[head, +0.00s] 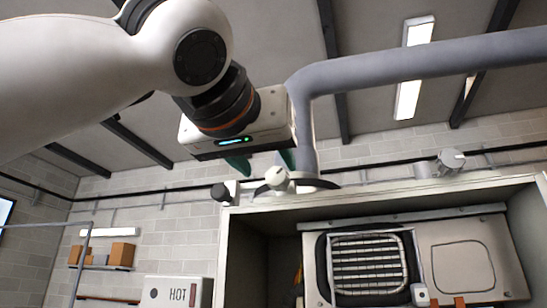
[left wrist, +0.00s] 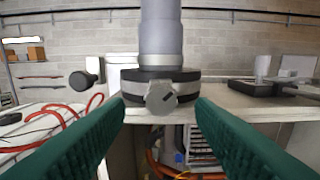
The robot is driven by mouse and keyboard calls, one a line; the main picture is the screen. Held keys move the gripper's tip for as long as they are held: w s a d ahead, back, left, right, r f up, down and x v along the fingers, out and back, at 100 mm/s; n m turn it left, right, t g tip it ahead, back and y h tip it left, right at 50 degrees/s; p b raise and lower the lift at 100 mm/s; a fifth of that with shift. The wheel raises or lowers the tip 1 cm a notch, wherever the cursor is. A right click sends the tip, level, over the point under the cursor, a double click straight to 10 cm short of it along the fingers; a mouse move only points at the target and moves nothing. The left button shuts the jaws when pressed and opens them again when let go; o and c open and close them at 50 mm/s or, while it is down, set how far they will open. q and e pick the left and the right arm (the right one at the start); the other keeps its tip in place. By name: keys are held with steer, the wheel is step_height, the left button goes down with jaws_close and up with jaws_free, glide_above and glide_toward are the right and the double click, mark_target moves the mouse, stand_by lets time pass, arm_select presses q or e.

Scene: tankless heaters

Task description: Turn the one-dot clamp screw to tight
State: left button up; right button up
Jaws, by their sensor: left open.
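The clamp, a dark and light band, wraps the foot of the grey flue pipe (head: 308,120) on top of the heater cabinet. Its grey screw knob (head: 276,178) faces me and shows in the left wrist view (left wrist: 160,97) with a short dark slanted mark. I cannot make out any dots. My left gripper (head: 263,163) is open, its green fingers above and in front of the clamp. In the left wrist view the fingertips (left wrist: 160,108) stand on either side of the knob, with visible gaps. Nothing is held. My right gripper is not in view.
The open cabinet (head: 370,212) holds a heater with a grille (head: 368,262). A black knob (head: 224,192) sits left of the clamp. Red hoses (left wrist: 60,115) lie at left in the wrist view. A white HOT box (head: 178,291) and a shelf with boxes (head: 121,254) stand behind.

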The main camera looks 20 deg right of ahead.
mark_target(276, 174)
arm_select(q)
steer(key=p+x, duration=0.1)
steer(key=x, duration=0.2)
steer(key=shift+w+d+r, duration=0.1)
steer(key=shift+w+d, duration=0.1)
steer(key=shift+w, duration=0.05)
steer(key=shift+w+d, duration=0.2)
steer(key=shift+d, duration=0.1)
steer(key=shift+a, duration=0.15)
steer(key=shift+c, duration=0.3)
steer(key=c, duration=0.9)
